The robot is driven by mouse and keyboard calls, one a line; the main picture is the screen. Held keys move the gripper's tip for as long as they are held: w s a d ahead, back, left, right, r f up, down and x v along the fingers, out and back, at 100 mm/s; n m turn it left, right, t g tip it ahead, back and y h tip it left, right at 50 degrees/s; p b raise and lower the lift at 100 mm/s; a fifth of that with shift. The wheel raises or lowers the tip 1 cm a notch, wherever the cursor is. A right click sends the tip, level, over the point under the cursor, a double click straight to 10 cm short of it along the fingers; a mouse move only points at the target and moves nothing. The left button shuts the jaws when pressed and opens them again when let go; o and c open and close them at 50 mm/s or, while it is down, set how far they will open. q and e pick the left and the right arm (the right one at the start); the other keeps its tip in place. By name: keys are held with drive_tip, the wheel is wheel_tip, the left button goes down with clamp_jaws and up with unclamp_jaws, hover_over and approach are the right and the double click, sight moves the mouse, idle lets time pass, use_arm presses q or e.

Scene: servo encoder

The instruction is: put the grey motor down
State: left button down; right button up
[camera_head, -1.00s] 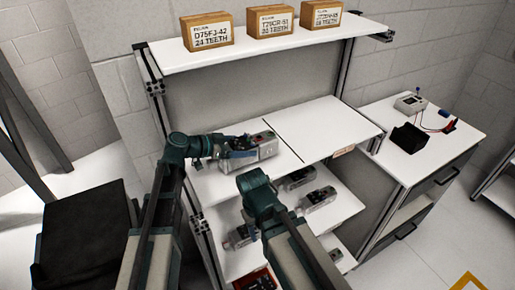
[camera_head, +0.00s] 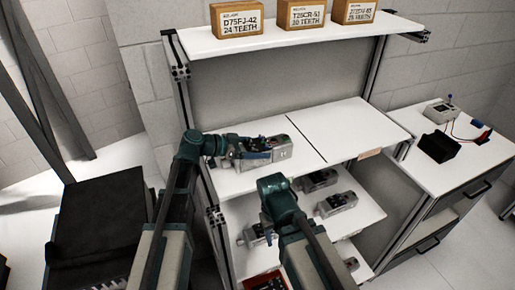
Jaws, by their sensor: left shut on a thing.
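The grey motor (camera_head: 279,149) is at the left part of the upper white worktop (camera_head: 245,178), lying lengthwise left to right. My left gripper (camera_head: 245,152) comes in from the left and is shut on the motor, covering its left end. I cannot tell whether the motor's underside touches the worktop. My right arm ends in front of the lower shelf; its gripper fingers are hidden behind the arm's own links.
Several other motors, one of them a motor (camera_head: 336,203) at the right, lie on the lower shelf. Boxes (camera_head: 237,20) stand on the top shelf. A side cabinet at the right holds a black holder (camera_head: 438,146) and a meter (camera_head: 440,112). The worktop's right half is clear.

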use_arm(q)
drive_tip(key=shift+r, duration=0.15)
drive_tip(key=shift+c, duration=0.9)
unclamp_jaws()
drive_tip(key=shift+f, duration=0.2)
drive_tip(key=shift+o, duration=0.9)
drive_tip(key=shift+r, duration=0.15)
